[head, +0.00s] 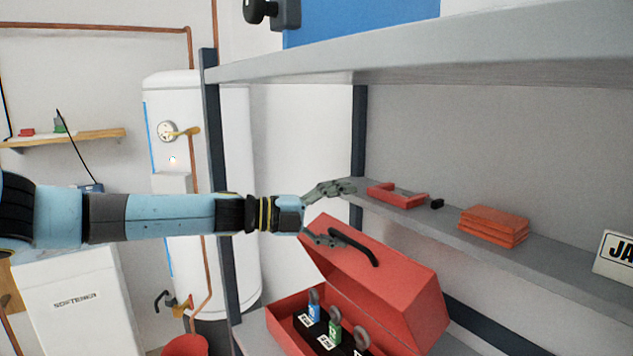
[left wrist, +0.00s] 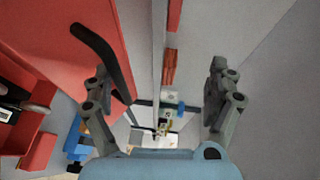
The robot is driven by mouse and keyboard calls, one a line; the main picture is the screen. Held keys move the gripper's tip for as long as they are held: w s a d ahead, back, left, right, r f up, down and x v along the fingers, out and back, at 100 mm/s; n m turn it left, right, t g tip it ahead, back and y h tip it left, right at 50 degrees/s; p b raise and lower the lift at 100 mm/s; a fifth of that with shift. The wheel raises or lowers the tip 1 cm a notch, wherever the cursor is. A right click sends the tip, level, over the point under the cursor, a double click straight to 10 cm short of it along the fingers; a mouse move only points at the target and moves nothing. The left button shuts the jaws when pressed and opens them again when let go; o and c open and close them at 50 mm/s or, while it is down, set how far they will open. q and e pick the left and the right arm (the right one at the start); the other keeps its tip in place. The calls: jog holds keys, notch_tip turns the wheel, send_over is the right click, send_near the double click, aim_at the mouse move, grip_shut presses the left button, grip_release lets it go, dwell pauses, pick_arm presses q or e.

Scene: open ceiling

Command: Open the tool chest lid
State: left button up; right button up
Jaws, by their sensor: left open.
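The red tool chest (head: 290,314) stands on the lower shelf at the bottom middle of the head view. Its red lid (head: 385,275) is raised and tilted back, with several tagged padlocks visible inside the box. The black handle (head: 354,244) is on the lid's outer face; it also shows in the left wrist view (left wrist: 104,58). My left gripper (head: 343,212) is open and empty at the lid's upper edge. One finger is near the handle's left end; I cannot tell whether it touches. My right gripper is not in view.
The middle shelf (head: 460,246) runs just behind the lid, with a red tray-like piece (head: 397,195), a small black object (head: 437,204) and stacked orange-red pieces (head: 493,225). A thick shelf (head: 430,48) hangs overhead. A dark upright (head: 222,190) stands behind my left arm.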

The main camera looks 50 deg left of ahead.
pick_arm(q)
jog(key=shift+s+a+r+p, duration=0.15)
jog(key=shift+r+p, duration=0.15)
jog(key=shift+r, duration=0.55)
jog(key=shift+c, duration=0.2)
jog(key=shift+s+a+r+p, duration=0.15)
jog(key=shift+s+r+p, duration=0.15)
jog(key=shift+s+p, duration=0.3)
jog(key=c, duration=0.6)
jog(key=shift+s+a+r+p, duration=0.3)
jog(key=shift+s+a+r, duration=0.25)
jog(key=shift+s+r, duration=0.15)
jog(key=shift+s+a+r+p, duration=0.25)
jog(key=shift+s+a+r, duration=0.25)
jog(key=shift+s+r, duration=0.15)
